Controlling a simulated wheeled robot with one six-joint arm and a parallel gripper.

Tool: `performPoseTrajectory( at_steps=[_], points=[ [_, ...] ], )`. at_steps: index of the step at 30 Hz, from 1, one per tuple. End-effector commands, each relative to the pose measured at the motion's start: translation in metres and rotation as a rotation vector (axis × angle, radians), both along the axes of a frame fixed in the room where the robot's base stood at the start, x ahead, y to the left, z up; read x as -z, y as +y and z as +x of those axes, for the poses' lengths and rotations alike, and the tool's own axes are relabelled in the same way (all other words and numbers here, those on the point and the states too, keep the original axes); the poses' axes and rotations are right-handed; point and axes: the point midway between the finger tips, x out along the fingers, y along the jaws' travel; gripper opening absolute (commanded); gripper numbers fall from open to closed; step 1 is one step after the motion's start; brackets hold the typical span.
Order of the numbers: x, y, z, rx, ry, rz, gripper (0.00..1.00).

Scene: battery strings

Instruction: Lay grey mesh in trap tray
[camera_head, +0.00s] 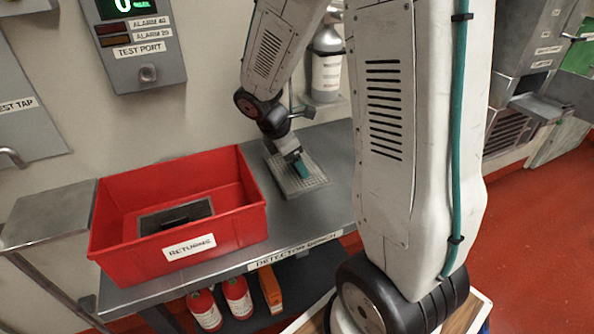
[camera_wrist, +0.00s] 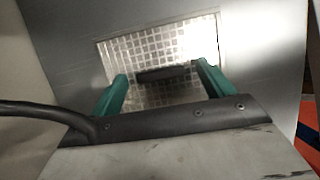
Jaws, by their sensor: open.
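A pale grey gridded panel (camera_head: 316,179), which looks like the grey mesh, lies flat on the bench right of the red bin. It also shows in the wrist view (camera_wrist: 187,47), with a dark bar (camera_wrist: 165,75) across its middle. My gripper (camera_head: 301,166) is over this panel. In the wrist view its two teal fingers (camera_wrist: 162,72) are apart, one on each side of the dark bar, with visible gaps. I cannot tell whether the fingertips touch the panel. No tray is labelled as the trap tray in view.
A red bin (camera_head: 182,250) labelled RETURNS stands left on the detector bench (camera_head: 335,150), holding a dark grey piece (camera_head: 176,216). A grey cylinder (camera_head: 326,75) stands behind. Red bottles (camera_head: 237,297) and an orange box (camera_head: 270,290) are below the bench.

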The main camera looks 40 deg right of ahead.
Motion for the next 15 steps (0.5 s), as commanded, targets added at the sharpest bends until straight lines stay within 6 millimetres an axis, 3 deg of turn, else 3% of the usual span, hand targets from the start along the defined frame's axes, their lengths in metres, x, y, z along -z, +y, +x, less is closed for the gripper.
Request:
performPoseTrajectory(
  at_steps=[8,15],
  points=[
    [0.0033,-0.0011,-0.0003,0.0,-0.001,0.001,0.77],
    [0.0027,-0.0011,0.0001,0.0,-0.002,0.0,0.13]
  ],
)
